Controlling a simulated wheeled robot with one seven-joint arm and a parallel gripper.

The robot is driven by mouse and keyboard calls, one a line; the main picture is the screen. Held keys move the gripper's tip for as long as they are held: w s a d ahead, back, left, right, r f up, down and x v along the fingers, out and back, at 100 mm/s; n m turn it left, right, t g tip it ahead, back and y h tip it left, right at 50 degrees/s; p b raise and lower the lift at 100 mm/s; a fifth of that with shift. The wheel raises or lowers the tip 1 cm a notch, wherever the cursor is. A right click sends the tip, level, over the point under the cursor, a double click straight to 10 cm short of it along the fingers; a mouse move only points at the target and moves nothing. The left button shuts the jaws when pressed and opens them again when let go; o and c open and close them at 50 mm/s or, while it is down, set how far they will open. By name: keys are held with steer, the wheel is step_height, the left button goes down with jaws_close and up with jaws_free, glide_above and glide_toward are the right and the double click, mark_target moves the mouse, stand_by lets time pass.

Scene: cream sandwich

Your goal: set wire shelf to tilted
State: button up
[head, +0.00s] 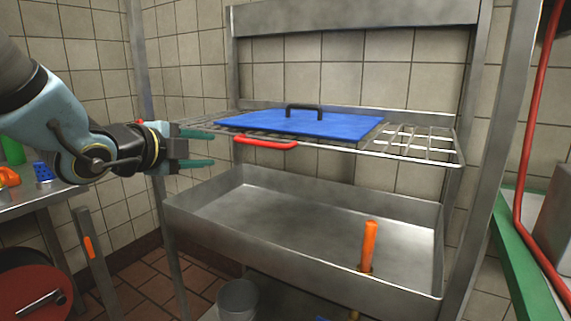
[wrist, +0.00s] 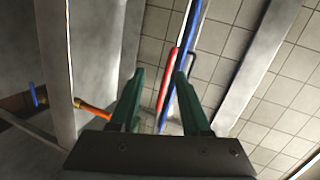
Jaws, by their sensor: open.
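The wire shelf (head: 430,151) is a metal grid mounted above a steel sink and looks roughly level. A red handle (head: 265,142) is fixed on its front edge. A blue board (head: 300,124) with a black handle (head: 304,107) lies on the shelf. My gripper (head: 212,148) is open and empty, to the left of the red handle and apart from it. In the wrist view, the red handle (wrist: 167,80) appears in the gap between my green fingertips (wrist: 160,74), farther off. The blue board (wrist: 190,35) shows there as a narrow edge.
The steel sink (head: 200,208) stands below the shelf, with an orange upright piece (head: 369,243) in it. Steel posts (head: 147,100) frame the stand on both sides. A bucket (head: 238,298) is on the floor. The space in front of the shelf looks clear.

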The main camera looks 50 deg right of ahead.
mark_target(258, 144)
steer(key=s+d+r+m+g+h+p, duration=0.1)
steer(key=s+d+m+p, duration=0.1)
steer(key=d+p, duration=0.3)
steer(key=s+p, duration=0.1)
steer(key=p, duration=0.3)
steer(key=shift+s+m+g, duration=0.3)
steer(key=shift+s, duration=0.1)
steer(key=p+x, duration=0.1)
steer(key=x, duration=0.7)
steer(key=shift+d, duration=0.15)
jaws_close()
steer(key=shift+w, duration=0.1)
stand_by(0.7)
